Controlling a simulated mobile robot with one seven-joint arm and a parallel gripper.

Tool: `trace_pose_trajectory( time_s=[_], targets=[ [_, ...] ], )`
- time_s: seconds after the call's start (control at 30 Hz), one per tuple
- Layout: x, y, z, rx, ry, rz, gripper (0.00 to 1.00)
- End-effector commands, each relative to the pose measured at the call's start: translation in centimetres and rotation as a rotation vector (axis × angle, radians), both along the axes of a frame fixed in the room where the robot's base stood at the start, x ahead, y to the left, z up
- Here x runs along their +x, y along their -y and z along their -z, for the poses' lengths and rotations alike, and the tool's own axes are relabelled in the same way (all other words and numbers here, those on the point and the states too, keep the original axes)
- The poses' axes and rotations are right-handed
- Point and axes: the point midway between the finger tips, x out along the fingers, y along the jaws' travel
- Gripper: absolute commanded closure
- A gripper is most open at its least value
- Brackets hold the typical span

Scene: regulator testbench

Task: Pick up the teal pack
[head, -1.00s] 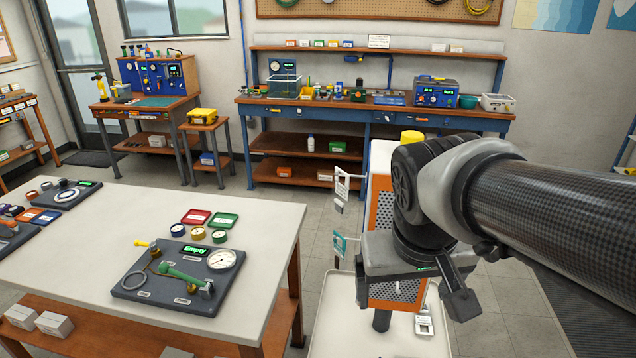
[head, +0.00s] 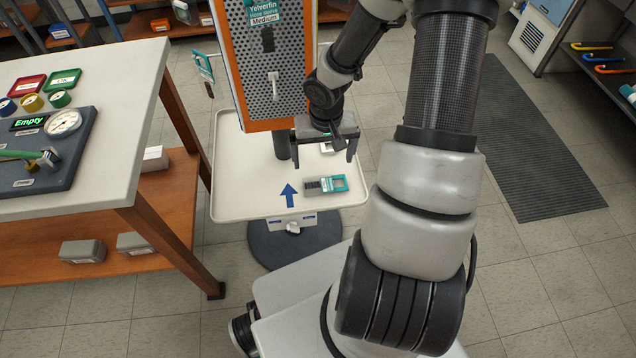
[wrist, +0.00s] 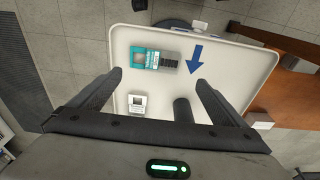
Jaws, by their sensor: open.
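A teal pack (head: 336,183) with a dark part at its left end lies flat on the white tray (head: 235,195) of the stand. In the wrist view the teal pack (wrist: 145,57) lies a little beyond the space between my fingertips. My gripper (head: 323,156) is open and empty, pointing down above the tray, behind the pack in the head view. My gripper (wrist: 159,80) shows both fingers wide apart in the wrist view. Another teal-and-white item (head: 204,68) hangs at the left of the orange perforated panel (head: 240,65).
A white pack (wrist: 137,104) lies on the tray nearer my gripper. A dark post (wrist: 183,110) rises from the tray beside it. A blue arrow (head: 289,195) marks the tray. A white-topped table (head: 130,100) with gauges stands left. A grey mat (head: 530,150) lies right.

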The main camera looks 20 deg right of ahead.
Motion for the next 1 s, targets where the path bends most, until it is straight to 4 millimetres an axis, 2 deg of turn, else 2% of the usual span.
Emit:
trace_pose_trajectory(
  time_s=[0.03,0.3,0.4,0.57,0.83,1.0],
  targets=[
    [0.1,-0.1,1.9,0.001,-0.003,-0.003,0.04],
    [0.8,0.1,7.2,0.000,-0.002,-0.003,0.04],
    [1.0,0.2,8.4,0.000,-0.001,-0.002,0.04],
    [1.1,0.2,9.1,-0.001,-0.001,-0.002,0.04],
    [2.4,-0.1,12.8,-0.001,-0.002,-0.002,0.04],
    [2.6,0.0,13.9,-0.002,-0.002,-0.001,0.04]
  ],
)
